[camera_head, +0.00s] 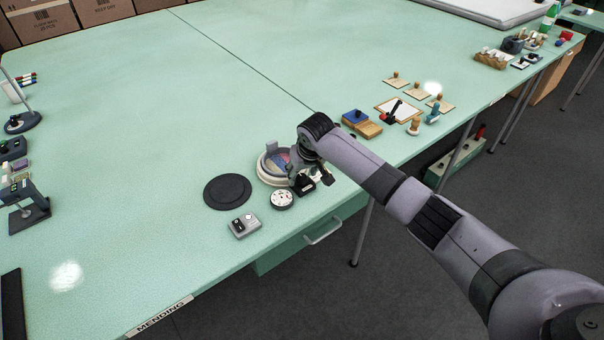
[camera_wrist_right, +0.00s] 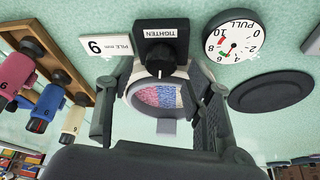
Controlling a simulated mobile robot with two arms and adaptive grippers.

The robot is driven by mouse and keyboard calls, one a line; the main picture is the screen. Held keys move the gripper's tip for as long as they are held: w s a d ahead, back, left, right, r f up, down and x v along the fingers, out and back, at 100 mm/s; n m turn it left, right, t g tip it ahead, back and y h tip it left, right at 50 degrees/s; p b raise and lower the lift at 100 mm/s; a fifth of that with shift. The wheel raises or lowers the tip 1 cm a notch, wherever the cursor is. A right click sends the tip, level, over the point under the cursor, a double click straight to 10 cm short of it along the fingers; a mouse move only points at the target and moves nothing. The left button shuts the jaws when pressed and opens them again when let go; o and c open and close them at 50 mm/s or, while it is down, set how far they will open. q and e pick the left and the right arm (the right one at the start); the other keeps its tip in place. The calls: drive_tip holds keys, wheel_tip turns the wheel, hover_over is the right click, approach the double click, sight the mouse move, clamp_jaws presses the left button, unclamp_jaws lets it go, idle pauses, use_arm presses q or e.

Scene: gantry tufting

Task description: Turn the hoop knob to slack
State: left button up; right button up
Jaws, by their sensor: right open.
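The hoop (camera_head: 264,172) is a pale round frame with pink and blue tufted cloth, near the table's front edge. In the right wrist view its cloth (camera_wrist_right: 158,96) shows between my fingers. The hoop knob (camera_wrist_right: 160,62) is dark, with a light pointer line, on a black block labelled TIGHTEN. My right gripper (camera_wrist_right: 160,88) is open and empty. Its fingers stand to either side of the hoop area, with the knob showing just beyond them; I see no contact. In the head view my right gripper (camera_head: 312,178) covers part of the hoop and the block. My left gripper is out of view.
A round PULL gauge (camera_wrist_right: 233,38) sits beside the knob block, and a black disc (camera_head: 227,191) lies left of the hoop. A grey box (camera_head: 244,226) stands in front. A PILE mm card (camera_wrist_right: 105,45) and a spool rack (camera_wrist_right: 52,90) flank the other side. The table's middle is clear.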

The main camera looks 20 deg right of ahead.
drive_tip(key=shift+w+f, duration=0.25)
drive_tip(key=shift+f, duration=0.35)
drive_tip(key=shift+c, duration=0.5)
clamp_jaws()
